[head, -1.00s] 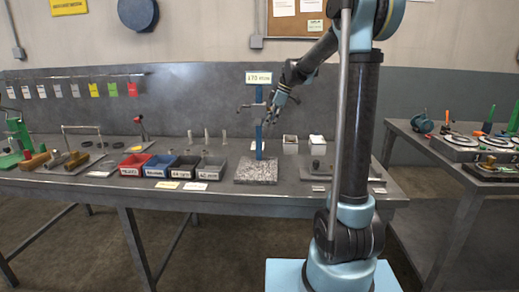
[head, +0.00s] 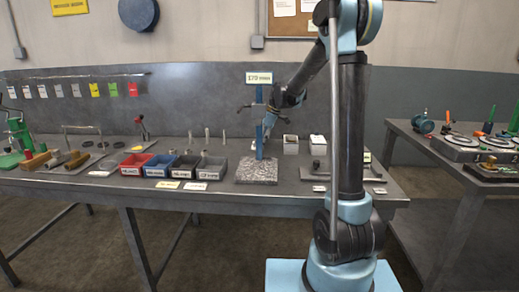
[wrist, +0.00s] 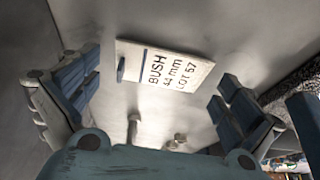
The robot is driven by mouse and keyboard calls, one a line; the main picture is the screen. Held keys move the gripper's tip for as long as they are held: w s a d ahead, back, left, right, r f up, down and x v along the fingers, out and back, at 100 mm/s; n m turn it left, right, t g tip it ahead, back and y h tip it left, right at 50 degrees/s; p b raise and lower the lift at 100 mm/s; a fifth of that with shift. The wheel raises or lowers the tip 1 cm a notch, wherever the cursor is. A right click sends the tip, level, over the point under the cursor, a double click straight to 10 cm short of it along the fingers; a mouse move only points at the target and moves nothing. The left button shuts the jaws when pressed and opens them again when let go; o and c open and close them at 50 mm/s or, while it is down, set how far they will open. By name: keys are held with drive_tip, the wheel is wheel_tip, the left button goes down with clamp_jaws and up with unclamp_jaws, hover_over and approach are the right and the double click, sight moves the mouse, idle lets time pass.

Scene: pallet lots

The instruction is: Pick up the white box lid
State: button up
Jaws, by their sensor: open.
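A white flat rectangular piece (wrist: 166,66) printed "BUSH 44 mm LOT 57", with a dark blue stripe, shows in the wrist view. I cannot tell for sure whether it is the box lid or a label card. My gripper (wrist: 157,92) is open, with one finger at each side of this piece in the picture and nothing gripped. In the head view my gripper (head: 268,122) is low beside the blue post, its fingertips hard to make out. Two small white boxes (head: 290,147) (head: 317,148) stand right of it; the right one is partly behind my arm.
A blue post (head: 259,140) with a sign stands on a speckled stone base (head: 257,172) close to my gripper. Red, blue and grey bins (head: 211,168) are to its left, with upright pegs behind. A second table (head: 470,155) is at right.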

drive_tip(key=c, duration=0.8)
drive_tip(key=shift+o, duration=0.2)
drive_tip(key=shift+r, duration=0.1)
wheel_tip(320, 180, up, 9)
drive_tip(key=s+d+r, duration=0.1)
drive_tip(key=d+r, duration=0.2)
drive_tip(key=d, duration=0.5)
drive_tip(key=s+d+r, duration=0.2)
drive_tip(key=d+r, duration=0.1)
drive_tip(key=d, duration=0.4)
drive_tip(key=shift+w+f, duration=0.2)
drive_tip(key=shift+f, duration=4.35)
